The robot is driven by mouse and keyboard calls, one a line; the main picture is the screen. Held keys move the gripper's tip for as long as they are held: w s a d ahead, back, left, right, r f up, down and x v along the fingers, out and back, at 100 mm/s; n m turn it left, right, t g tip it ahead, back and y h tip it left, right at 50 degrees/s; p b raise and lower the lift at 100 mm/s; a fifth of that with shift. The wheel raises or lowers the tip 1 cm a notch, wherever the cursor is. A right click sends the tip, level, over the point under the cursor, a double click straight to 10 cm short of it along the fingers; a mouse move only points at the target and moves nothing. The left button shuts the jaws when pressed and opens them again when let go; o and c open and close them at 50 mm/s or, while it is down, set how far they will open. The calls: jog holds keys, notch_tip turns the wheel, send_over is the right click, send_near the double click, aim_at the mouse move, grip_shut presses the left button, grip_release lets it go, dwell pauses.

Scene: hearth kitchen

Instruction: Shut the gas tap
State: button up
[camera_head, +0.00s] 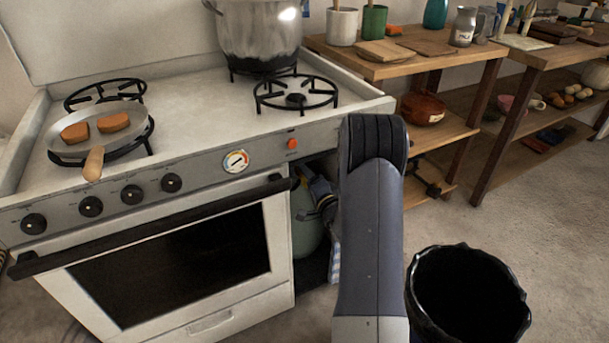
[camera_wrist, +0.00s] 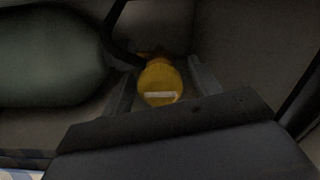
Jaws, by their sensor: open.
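The gas tap (camera_wrist: 158,78) is a round yellow knob with a pale bar across its face, in the middle of the wrist view. The bar lies roughly level in that picture. My gripper (camera_wrist: 161,86) is open, with one finger on each side of the knob. I cannot tell whether the fingers touch it. The green gas bottle (camera_wrist: 50,58) lies to the left in the wrist view. In the head view the bottle (camera_head: 306,228) stands in the recess right of the oven, and my arm partly hides this area.
The stove (camera_head: 200,100) carries a pan (camera_head: 60,140) with two orange-brown pieces and a large pot (camera_head: 258,35). A black bin (camera_head: 466,295) stands right of my arm. A checked cloth (camera_head: 334,262) hangs beside the bottle. Wooden shelves (camera_head: 440,60) stand behind; floor is clear at right.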

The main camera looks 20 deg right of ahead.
jog(key=s+p, duration=0.1)
jog(key=s, duration=0.7)
jog(key=shift+s+d, duration=0.15)
jog(key=shift+s, duration=0.15)
jog(key=shift+w, duration=0.1)
jog(key=w+b, duration=0.1)
jog(key=w, duration=0.9)
jog(key=shift+w+a+b, duration=0.2)
jog(key=shift+w+b, duration=0.2)
jog(key=shift+s, duration=0.15)
